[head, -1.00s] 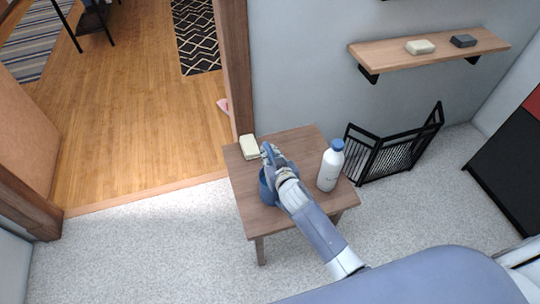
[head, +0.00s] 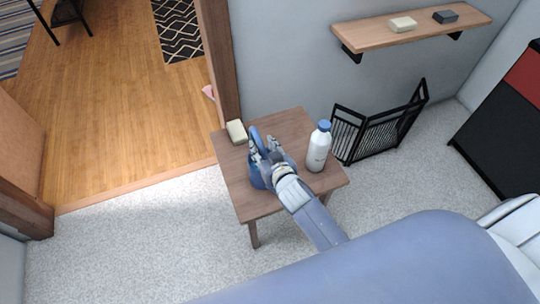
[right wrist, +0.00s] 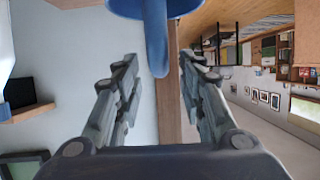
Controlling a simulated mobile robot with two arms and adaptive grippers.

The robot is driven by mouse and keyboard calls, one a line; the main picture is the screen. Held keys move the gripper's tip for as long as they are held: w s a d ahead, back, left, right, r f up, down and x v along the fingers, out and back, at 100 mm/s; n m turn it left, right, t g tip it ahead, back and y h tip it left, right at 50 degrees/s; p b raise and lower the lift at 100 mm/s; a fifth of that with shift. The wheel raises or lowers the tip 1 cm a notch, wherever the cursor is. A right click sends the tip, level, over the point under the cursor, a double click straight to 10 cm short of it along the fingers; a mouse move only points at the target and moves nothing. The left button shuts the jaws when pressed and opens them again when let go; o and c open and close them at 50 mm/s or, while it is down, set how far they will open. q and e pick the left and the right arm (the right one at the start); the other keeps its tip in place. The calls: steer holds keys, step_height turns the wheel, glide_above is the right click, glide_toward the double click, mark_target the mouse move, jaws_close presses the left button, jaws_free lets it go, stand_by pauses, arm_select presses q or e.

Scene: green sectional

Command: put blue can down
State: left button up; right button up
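The blue can (head: 256,178) is on the small wooden table (head: 258,203), mostly hidden behind my right gripper. My right gripper (head: 266,147) is over it. In the right wrist view my right gripper (right wrist: 158,64) has its fingers apart. A narrow blue part of the can (right wrist: 155,35) hangs between the fingertips, with a visible gap on each side. The can looks upright, though its base is hidden. My left gripper is not in view.
A white bottle with a blue cap (head: 319,148) stands close to the right of the gripper. A pale bar (head: 236,132) lies at the table's back left corner. A black folding screen (head: 380,135) and a wall shelf (head: 410,30) are behind.

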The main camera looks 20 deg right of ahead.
steer(key=v, duration=0.6)
steer(key=shift+s, duration=0.1)
stand_by(0.4)
